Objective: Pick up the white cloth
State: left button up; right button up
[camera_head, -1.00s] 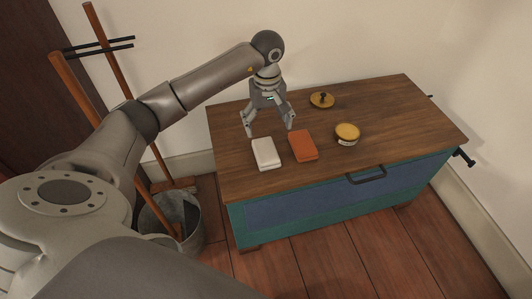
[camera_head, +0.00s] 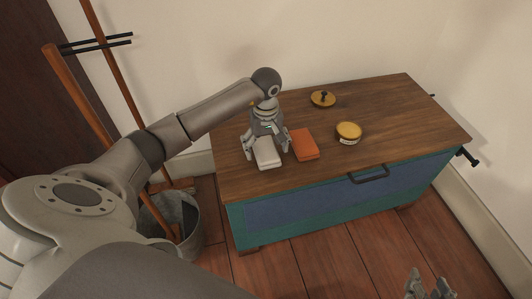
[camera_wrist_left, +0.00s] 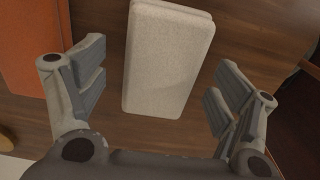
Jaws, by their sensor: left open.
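The white cloth (camera_head: 268,155) is a folded, pale, rectangular pad lying flat on the wooden top of the chest. My left gripper (camera_head: 267,147) is open above its far end, with one finger on each side. In the left wrist view the cloth (camera_wrist_left: 167,58) lies between and ahead of the open fingers of my left gripper (camera_wrist_left: 158,92), with wood showing on both sides; they do not appear to touch it. My right gripper (camera_head: 428,287) shows only partly at the bottom edge, away from the chest; its fingertips appear apart.
An orange-red folded cloth (camera_head: 305,145) lies close to the right of the white one. A round yellow-lidded tin (camera_head: 348,132) and a small round knobbed lid (camera_head: 323,98) stand farther right and back. A metal bucket (camera_head: 172,220) with wooden poles stands left of the chest (camera_head: 300,207).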

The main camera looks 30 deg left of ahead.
pick_arm(q)
jog(key=shift+f, duration=0.5)
pick_arm(e)
jog(key=shift+w+a+r+t, duration=0.2)
jog(key=shift+w+r+t, duration=0.2)
pick_arm(q)
jog(key=shift+c, duration=0.3)
jog(key=c, duration=1)
jog(key=shift+r, duration=0.15)
